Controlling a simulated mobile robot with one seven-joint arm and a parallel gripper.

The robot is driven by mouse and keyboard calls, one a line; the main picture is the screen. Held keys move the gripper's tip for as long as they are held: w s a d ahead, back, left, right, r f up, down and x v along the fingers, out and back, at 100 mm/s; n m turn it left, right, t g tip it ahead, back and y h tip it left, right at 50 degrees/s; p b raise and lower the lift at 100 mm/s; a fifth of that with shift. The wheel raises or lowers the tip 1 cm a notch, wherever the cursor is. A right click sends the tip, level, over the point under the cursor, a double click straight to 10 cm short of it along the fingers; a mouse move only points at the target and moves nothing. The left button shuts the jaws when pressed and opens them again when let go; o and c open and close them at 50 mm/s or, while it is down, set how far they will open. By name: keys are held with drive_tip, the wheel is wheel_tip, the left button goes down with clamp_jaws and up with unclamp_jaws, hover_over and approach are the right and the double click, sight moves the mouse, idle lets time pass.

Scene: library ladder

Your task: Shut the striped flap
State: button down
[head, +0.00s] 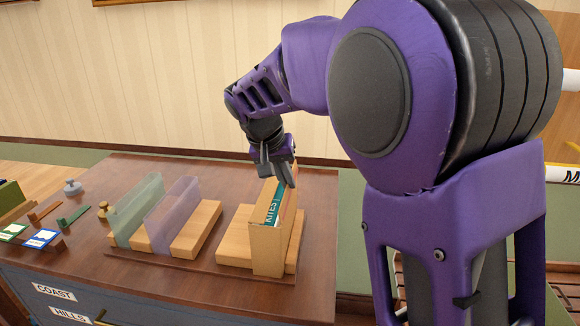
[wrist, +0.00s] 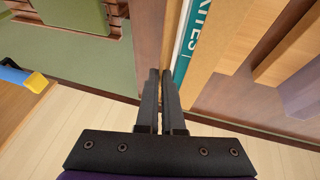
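No striped flap can be clearly made out in either view. My gripper (head: 282,180) reaches over the right end of the dark cabinet top in the head view, with its fingers pointing down by a teal book marked KITES (head: 273,208). In the wrist view my gripper (wrist: 161,72) has its two black fingers close together, with nothing seen held between them. The KITES book (wrist: 192,45) lies just right of the fingertips in that view. Whether the fingers touch the book or its wooden holder (head: 268,250) cannot be told.
The cabinet top (head: 190,278) also bears two translucent dividers (head: 137,212), (head: 172,215) on wooden blocks and small cards at the left. Drawer labels read COAST (head: 54,292) and HILLS (head: 70,314). A white and yellow bar (head: 562,174) with black marks shows at the far right, partly hidden.

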drive_tip(key=h, duration=0.1)
drive_tip(key=a+h+p, duration=0.1)
drive_tip(key=a+n+h+p, duration=0.1)
drive_tip(key=h, duration=0.1)
drive_tip(key=shift+w+f+g, duration=0.2)
drive_tip(key=shift+f+g, duration=0.1)
drive_tip(key=shift+a+f+n+h+p, duration=0.2)
drive_tip(key=shift+f+h+p, duration=0.1)
drive_tip(key=shift+h, duration=0.6)
drive_tip(key=shift+a+f+n+h+p, duration=0.2)
drive_tip(key=shift+h+p, duration=0.1)
drive_tip(key=shift+h, duration=0.6)
drive_tip(key=shift+f, duration=0.1)
drive_tip(key=c, duration=1)
unclamp_jaws()
drive_tip(key=shift+c, duration=0.2)
drive_tip(key=shift+d, duration=0.1)
